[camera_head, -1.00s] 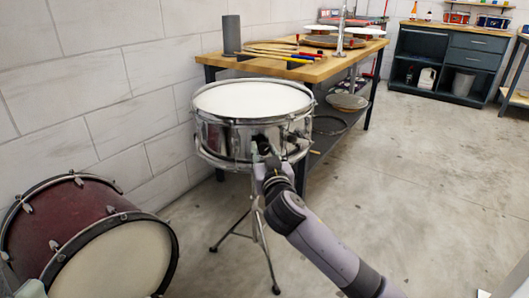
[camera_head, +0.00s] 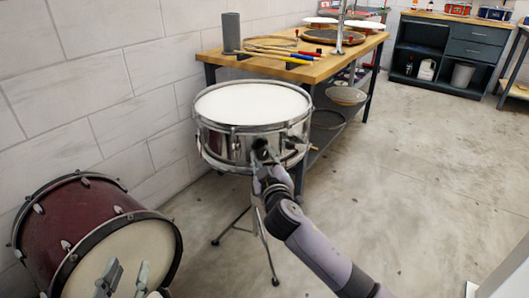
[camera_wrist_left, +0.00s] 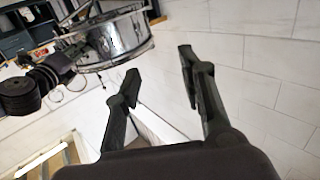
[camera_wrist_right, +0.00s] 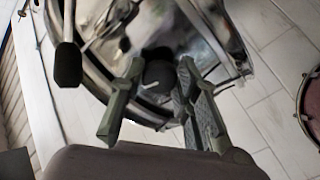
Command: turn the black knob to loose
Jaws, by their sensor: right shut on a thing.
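A chrome snare drum (camera_head: 226,142) with a white head stands on a tripod stand. The black knob (camera_wrist_right: 158,73) is on the drum's shiny side, between my right fingertips in the right wrist view. My right gripper (camera_wrist_right: 160,80) is shut on it; in the head view it reaches the drum's front side (camera_head: 262,155), where the knob is mostly hidden. My left gripper (camera_head: 124,277) is open and empty, in front of the maroon bass drum at the lower left. It also shows open in the left wrist view (camera_wrist_left: 157,65), apart from the snare drum.
The maroon bass drum (camera_head: 75,225) lies by the wall at left. A wooden workbench (camera_head: 285,68) with sticks and tools stands behind the snare. Stand legs (camera_head: 262,240) spread below it. A dark cabinet (camera_head: 450,55) is at the back right.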

